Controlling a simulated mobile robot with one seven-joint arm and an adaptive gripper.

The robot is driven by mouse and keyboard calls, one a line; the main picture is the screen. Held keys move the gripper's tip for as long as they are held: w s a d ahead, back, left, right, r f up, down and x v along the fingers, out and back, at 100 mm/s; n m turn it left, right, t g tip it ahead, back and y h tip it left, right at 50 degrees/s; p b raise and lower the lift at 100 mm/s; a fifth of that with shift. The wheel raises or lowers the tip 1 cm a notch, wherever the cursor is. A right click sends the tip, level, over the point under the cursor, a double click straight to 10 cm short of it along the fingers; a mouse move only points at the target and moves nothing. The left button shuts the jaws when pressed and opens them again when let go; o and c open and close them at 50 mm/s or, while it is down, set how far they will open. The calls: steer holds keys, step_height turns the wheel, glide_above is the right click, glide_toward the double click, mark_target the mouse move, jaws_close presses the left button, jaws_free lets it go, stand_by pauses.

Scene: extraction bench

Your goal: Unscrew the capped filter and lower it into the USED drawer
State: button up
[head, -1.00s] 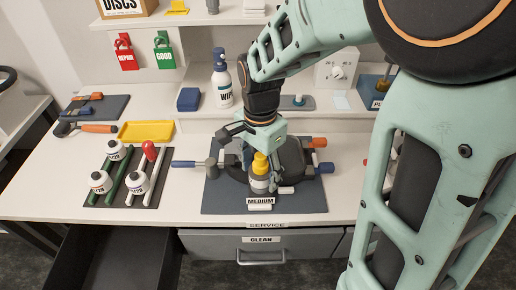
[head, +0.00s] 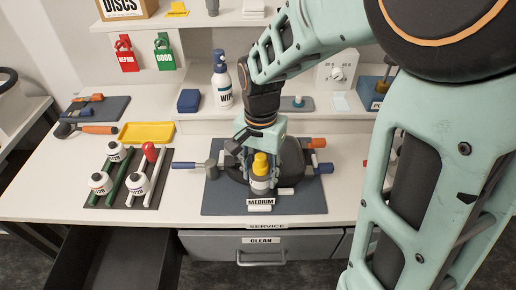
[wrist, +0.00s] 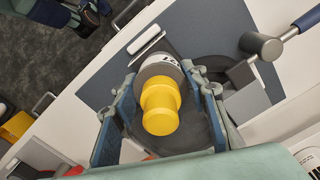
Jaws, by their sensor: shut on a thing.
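The capped filter (head: 260,184), with a white-labelled grey body and a yellow cap (head: 260,163), stands upright at the dark round holder on the blue-grey mat. In the wrist view its yellow cap (wrist: 159,107) shows between my two fingers. My gripper (head: 259,172) points down from above and is shut on the filter, one finger on each side. The filter's lower end and thread are hidden. An open dark drawer (head: 75,270) is at the lower left, its visible inside empty; no USED label is readable.
The drawer labelled CLEAN (head: 208,245) is shut below the bench edge. A rack of white bottles (head: 138,185) stands left of the mat.

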mark_target(260, 156)
steer(key=shift+r+p, duration=2.85)
steer(key=shift+r, duration=0.95)
steer(key=shift+w+f, duration=0.1)
